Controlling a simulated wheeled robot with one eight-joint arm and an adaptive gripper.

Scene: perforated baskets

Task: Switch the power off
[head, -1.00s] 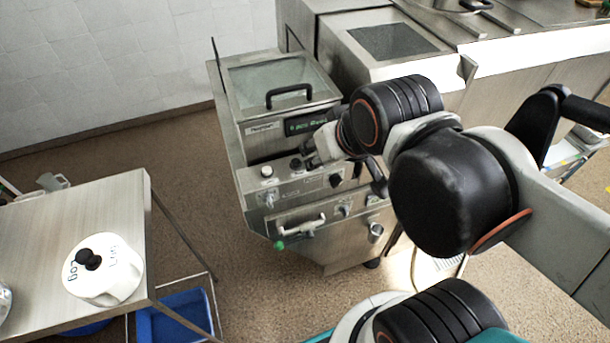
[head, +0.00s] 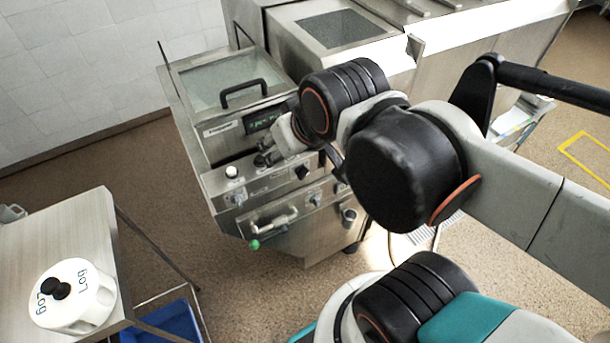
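A stainless steel machine (head: 228,150) with a glass-topped lid and a black handle (head: 243,92) stands left of centre in the head view. A small lit display (head: 262,121) shows green characters on its front. Its lower front panel carries a white knob (head: 231,172), a black switch (head: 301,171), small metal knobs (head: 238,199) and a lever with a green tip (head: 254,244). My gripper (head: 268,159) is at the panel's upper edge, partly hidden behind my arm. I cannot tell whether it touches the panel or whether its fingers are open.
A steel table (head: 60,236) at the left holds a white lidded pot (head: 74,297). A blue bin (head: 163,325) is beneath it. A larger steel unit (head: 475,75) stands behind and to the right. Brown floor is open between table and machine.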

